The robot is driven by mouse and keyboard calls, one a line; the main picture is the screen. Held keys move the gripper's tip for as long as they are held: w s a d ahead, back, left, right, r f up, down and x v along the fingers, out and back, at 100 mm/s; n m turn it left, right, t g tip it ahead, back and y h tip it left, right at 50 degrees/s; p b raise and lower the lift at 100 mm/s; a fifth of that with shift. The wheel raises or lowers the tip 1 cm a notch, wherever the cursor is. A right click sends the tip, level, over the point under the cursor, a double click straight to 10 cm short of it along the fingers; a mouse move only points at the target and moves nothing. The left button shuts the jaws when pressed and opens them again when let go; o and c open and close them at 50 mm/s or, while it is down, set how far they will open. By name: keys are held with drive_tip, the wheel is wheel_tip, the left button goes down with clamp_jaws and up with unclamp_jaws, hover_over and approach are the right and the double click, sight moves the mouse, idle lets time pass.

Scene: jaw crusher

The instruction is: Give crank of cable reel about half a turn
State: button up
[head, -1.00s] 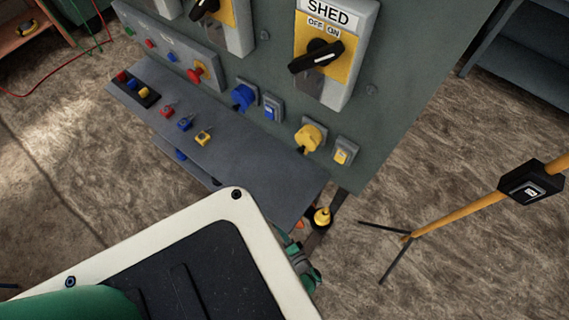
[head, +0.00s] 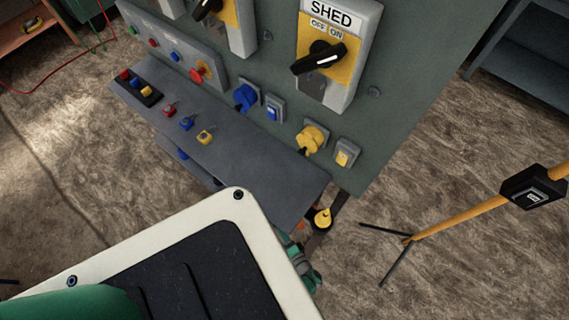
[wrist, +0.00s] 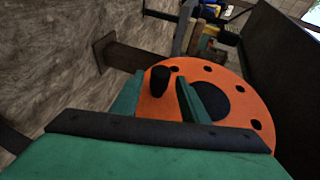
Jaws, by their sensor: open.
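In the wrist view the cable reel shows as an orange disc (wrist: 222,80) with a ring of holes and a dark round centre. A short black knob (wrist: 160,79), which looks like the crank's handle, stands up near the disc's left edge. My gripper (wrist: 159,88) is open, with one green finger to the left of the knob and one to the right. Gaps show between the knob and both fingers. The knob's base and the lower disc are partly hidden by my gripper. In the head view, a small orange piece (head: 299,225) shows beside my body; the knob is hidden.
A dark panel (wrist: 285,75) stands close on the right in the wrist view, and a brown bracket (wrist: 125,55) is at the left. The head view shows a grey control cabinet (head: 400,60) with switches, its sloping shelf (head: 230,160), and a yellow stand (head: 470,216) at right.

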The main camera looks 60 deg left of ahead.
drive_tip(key=v, duration=1)
drive_tip(key=shift+d, duration=0.2)
drive_tip(key=shift+s, duration=0.1)
